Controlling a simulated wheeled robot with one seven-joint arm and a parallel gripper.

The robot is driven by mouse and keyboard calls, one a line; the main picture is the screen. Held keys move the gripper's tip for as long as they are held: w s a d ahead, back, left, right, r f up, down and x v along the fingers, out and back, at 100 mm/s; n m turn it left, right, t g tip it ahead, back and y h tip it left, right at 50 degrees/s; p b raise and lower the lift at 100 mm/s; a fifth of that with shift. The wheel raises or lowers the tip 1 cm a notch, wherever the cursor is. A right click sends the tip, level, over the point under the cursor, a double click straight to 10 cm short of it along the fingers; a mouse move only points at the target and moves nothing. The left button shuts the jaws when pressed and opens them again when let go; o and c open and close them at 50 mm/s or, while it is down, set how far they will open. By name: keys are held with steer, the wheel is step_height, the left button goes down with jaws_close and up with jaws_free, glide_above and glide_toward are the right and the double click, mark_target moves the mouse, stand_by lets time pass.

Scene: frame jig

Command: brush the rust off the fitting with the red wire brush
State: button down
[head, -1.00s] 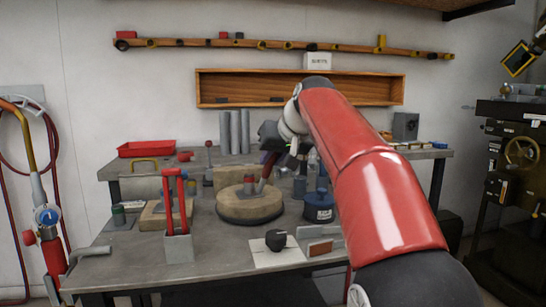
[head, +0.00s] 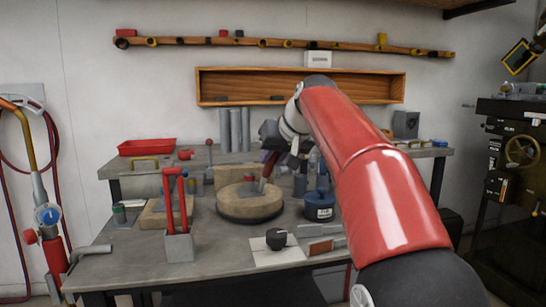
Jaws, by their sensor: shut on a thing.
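My gripper (head: 271,158) is over the round wooden turntable near the middle of the bench, shut on the red wire brush (head: 266,171). The brush hangs tilted, its lower end at or close to the small fitting (head: 249,183) on the round block (head: 245,207). The fitting looks reddish and grey, and it is too small to tell how much rust is on it. I cannot tell whether the brush touches it. My red arm reaches in from the right and hides part of the bench behind it.
A blue pot (head: 319,207) stands right of the round block. A grey holder with upright red handles (head: 179,246) stands front left. A dark knob on a white sheet (head: 277,240) lies in front. A red tray (head: 147,147) is at the back left.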

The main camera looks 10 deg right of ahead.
steer(key=shift+s, duration=0.45)
steer(key=shift+w+r, duration=0.1)
steer(key=shift+r, duration=3.45)
